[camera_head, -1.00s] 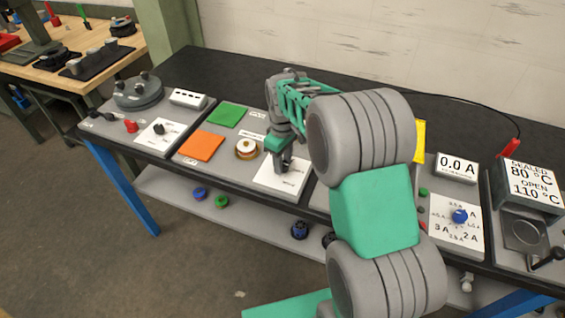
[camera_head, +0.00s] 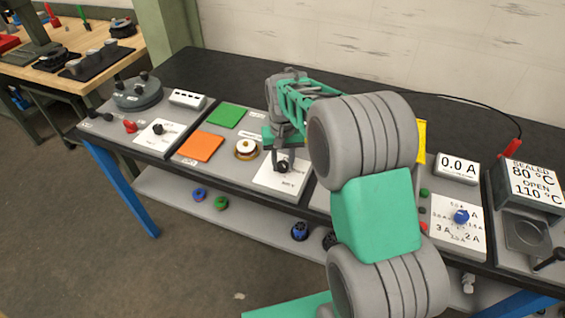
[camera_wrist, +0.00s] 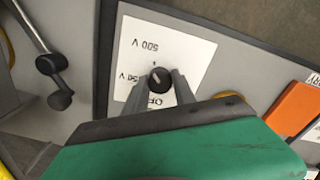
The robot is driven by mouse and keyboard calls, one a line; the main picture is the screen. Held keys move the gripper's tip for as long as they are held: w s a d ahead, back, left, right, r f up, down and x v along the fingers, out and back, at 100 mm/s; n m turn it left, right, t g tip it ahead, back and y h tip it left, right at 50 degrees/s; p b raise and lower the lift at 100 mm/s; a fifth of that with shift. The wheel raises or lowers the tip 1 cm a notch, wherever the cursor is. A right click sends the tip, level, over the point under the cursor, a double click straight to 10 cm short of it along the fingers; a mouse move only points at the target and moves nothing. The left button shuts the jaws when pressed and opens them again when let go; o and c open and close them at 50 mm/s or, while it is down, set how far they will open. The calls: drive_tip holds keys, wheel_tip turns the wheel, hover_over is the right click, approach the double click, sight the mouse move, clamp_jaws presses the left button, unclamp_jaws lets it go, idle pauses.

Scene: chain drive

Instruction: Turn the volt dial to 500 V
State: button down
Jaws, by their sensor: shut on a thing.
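The volt dial is a small black knob (camera_wrist: 160,80) on a white plate (camera_wrist: 135,60), which appears upside down in the wrist view. The plate reads "500 V", a partly covered "50 V" label and a partly covered "OFF". The knob's pale mark slants toward the upper left in that view, roughly to the "500 V" side; its exact alignment is hard to tell. My gripper (camera_wrist: 161,88) is shut on the knob, one finger on each side. In the head view, my gripper (camera_head: 282,162) stands over the white plate (camera_head: 269,179) at the bench's front, with the dark knob between its fingers.
Left of the plate are an orange square (camera_head: 201,146), a green square (camera_head: 226,115) and a spool (camera_head: 246,149). On the right are a "0.0 A" display (camera_head: 458,168) and a blue dial (camera_head: 461,216). My arm hides the bench's middle.

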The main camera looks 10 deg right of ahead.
sight(283, 164)
drive_tip(key=shift+r+m, duration=0.1)
drive_tip(key=shift+m, duration=0.4)
drive_tip(key=c, duration=1)
unclamp_jaws()
drive_tip(key=shift+c, duration=0.2)
wheel_tip(283, 164, up, 7)
drive_tip(key=shift+r+b, duration=0.1)
drive_tip(key=shift+b, duration=0.35)
drive_tip(key=shift+r, duration=0.25)
drive_tip(key=shift+c, duration=0.4)
